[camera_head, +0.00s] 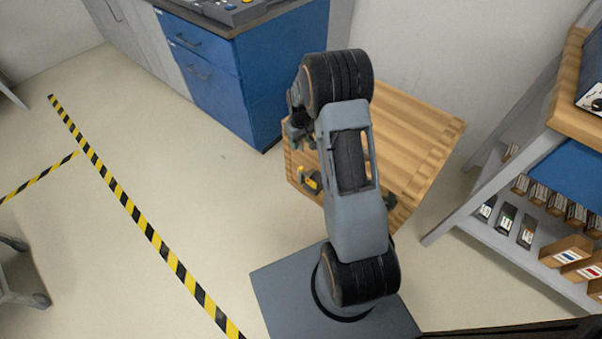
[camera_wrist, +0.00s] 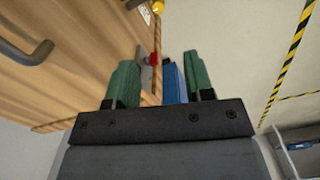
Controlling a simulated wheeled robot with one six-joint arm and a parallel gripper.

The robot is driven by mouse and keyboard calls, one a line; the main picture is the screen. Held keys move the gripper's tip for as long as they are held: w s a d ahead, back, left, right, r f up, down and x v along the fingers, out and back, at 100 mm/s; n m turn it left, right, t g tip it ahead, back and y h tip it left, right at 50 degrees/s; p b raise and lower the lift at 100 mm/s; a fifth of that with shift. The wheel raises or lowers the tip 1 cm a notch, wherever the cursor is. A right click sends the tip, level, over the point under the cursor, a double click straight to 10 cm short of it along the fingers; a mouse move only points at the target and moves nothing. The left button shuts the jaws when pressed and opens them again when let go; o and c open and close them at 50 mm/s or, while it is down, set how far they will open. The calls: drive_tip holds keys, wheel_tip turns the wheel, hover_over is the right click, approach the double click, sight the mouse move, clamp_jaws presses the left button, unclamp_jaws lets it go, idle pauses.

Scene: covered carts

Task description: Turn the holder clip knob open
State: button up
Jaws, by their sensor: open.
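A small red knob-like part (camera_wrist: 153,59) with grey metal beside it sits at the edge of the wooden cart cover (camera_wrist: 85,60) in the wrist view. I take it for the holder clip knob, though it is small and partly hidden. My gripper (camera_wrist: 160,68) is open, its two green fingers either side of the red part and a blue piece (camera_wrist: 173,84). I cannot tell whether either finger touches them. In the head view my gripper (camera_head: 299,132) is dark and small at the left edge of the wooden cart (camera_head: 425,125); the red part is hidden there.
A yellow and black fitting (camera_head: 313,182) is on the cart's near side. A dark handle (camera_wrist: 25,52) shows on the wood. A blue cabinet (camera_head: 205,85) stands behind left, a shelf rack (camera_head: 540,150) right. The floor left is open, with striped tape (camera_head: 130,210).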

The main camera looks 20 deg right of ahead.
sight(301, 167)
wheel_tip(301, 167, down, 15)
drive_tip(key=b, duration=0.3)
drive_tip(key=shift+w+d+f+b, duration=0.1)
drive_tip(key=shift+d+b, duration=0.05)
drive_tip(key=shift+b, duration=0.15)
drive_tip(key=shift+c, duration=0.4)
clamp_jaws()
